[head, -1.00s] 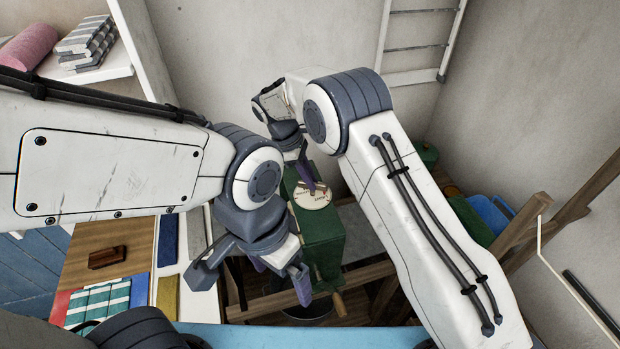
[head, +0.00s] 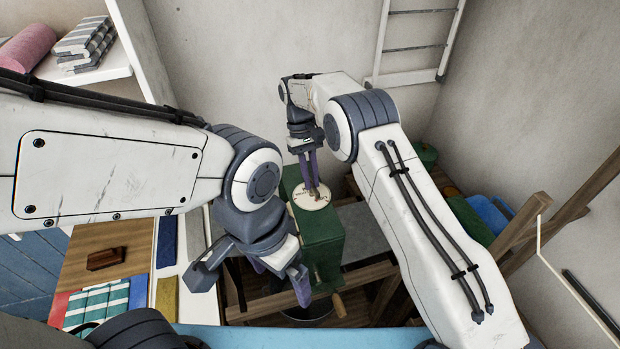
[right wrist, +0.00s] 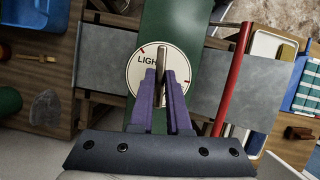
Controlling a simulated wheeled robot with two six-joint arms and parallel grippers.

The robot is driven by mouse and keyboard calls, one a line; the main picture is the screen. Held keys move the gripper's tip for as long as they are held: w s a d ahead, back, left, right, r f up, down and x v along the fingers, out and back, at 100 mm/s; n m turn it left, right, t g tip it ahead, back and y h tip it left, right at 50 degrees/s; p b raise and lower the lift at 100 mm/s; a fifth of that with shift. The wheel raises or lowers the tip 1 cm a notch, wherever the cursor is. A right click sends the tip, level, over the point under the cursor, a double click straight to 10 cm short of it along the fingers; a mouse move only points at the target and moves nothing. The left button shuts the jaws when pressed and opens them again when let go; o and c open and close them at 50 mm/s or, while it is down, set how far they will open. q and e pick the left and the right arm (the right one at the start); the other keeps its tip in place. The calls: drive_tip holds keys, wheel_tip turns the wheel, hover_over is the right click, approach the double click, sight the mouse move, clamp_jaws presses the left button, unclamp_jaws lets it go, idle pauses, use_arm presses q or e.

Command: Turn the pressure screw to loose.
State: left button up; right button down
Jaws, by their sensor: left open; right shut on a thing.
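The pressure screw's slim metal handle (right wrist: 160,62) stands over a round cream dial (right wrist: 136,74) on top of the green mangle (head: 322,240). In the right wrist view the dial shows part of a word, "LIGH", and red marks; my fingers cover the rest. The dial also shows in the head view (head: 300,201), too small to read. My right gripper (head: 313,188) points down at the dial, its purple fingers (right wrist: 161,75) shut on the handle. My left gripper (head: 279,277) is open and empty, in front of and left of the mangle.
A red bar (right wrist: 233,80) runs beside the mangle in the right wrist view. A wooden frame (head: 370,272) surrounds the mangle's lower part. Folded striped cloths (head: 98,303) and a brown brush (head: 106,258) lie at left. A ladder (head: 415,48) stands at the back wall.

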drive_tip(key=m+y, duration=0.2)
drive_tip(key=m, duration=0.2)
drive_tip(key=shift+d+m, duration=0.1)
drive_tip(key=shift+m, duration=0.3)
drive_tip(key=m+y, duration=0.1)
drive_tip(key=m, duration=0.1)
drive_tip(key=m+y+b, duration=0.1)
drive_tip(key=m, duration=0.2)
drive_tip(key=shift+d, duration=0.15)
drive_tip(key=m+t+y+b, duration=0.1)
drive_tip(key=m, duration=0.4)
drive_tip(key=shift+s+d, duration=0.1)
drive_tip(key=shift+s+m+t+y, duration=0.1)
drive_tip(key=shift+m+t+y, duration=0.3)
drive_tip(key=shift+m, duration=0.7)
drive_tip(key=shift+m+t+y, duration=0.3)
drive_tip(key=shift+m+t, duration=0.2)
drive_tip(key=shift+m, duration=0.6)
drive_tip(key=c, duration=0.9)
unclamp_jaws()
drive_tip(key=shift+d, duration=0.1)
